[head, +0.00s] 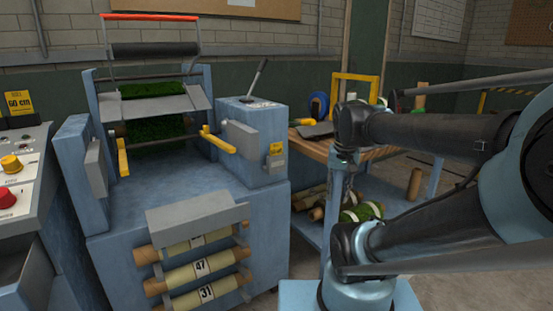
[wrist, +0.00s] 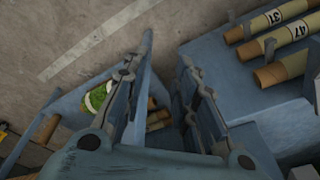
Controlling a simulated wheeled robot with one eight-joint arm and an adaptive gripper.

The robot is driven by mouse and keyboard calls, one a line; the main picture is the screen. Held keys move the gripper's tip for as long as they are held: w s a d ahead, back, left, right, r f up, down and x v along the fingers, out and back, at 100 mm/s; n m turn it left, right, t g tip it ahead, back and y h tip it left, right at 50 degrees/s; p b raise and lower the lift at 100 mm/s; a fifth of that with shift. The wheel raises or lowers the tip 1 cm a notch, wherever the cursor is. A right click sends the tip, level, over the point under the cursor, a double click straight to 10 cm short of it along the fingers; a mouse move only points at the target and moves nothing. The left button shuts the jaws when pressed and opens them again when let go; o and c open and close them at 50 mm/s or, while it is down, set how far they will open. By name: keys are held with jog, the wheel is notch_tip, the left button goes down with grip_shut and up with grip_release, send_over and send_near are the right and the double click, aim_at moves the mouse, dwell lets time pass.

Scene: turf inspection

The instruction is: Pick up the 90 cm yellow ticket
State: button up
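I cannot make out a ticket marked 90 cm in either view. A yellow ticket marked 60 cm (head: 18,103) stands upright on the control panel at the far left of the head view. A small yellow tag (head: 276,148) is on the blue machine's right side; its print is too small to read. My gripper (wrist: 165,50) is open in the wrist view, with a clear gap between its fingers and nothing held. It hangs near the wooden-topped bench, apart from the 60 cm ticket.
The blue machine (head: 160,190) holds green turf and numbered rolls (head: 200,268) on its front. The bench (head: 310,142) at the right carries a yellow frame (head: 334,100); more rolls lie on its lower shelf. A control panel (head: 30,160) stands left. Bare floor (wrist: 60,30) shows beyond my fingers.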

jog(key=w+a+r+m+g, duration=0.1)
jog(key=w+a+r+m, duration=0.4)
jog(key=w+a+r, duration=0.7)
jog(key=w+a+r+m+g, duration=0.1)
jog(key=w+a+r+m, duration=0.45)
jog(key=w+r, duration=0.7)
jog(key=n, duration=0.1)
send_over(276, 145)
notch_tip(276, 145, down, 14)
jog(key=shift+w+f, duration=0.15)
jog(key=shift+f, duration=1.1)
jog(key=shift+w+f, duration=0.1)
jog(key=shift+f, duration=1.15)
grip_shut()
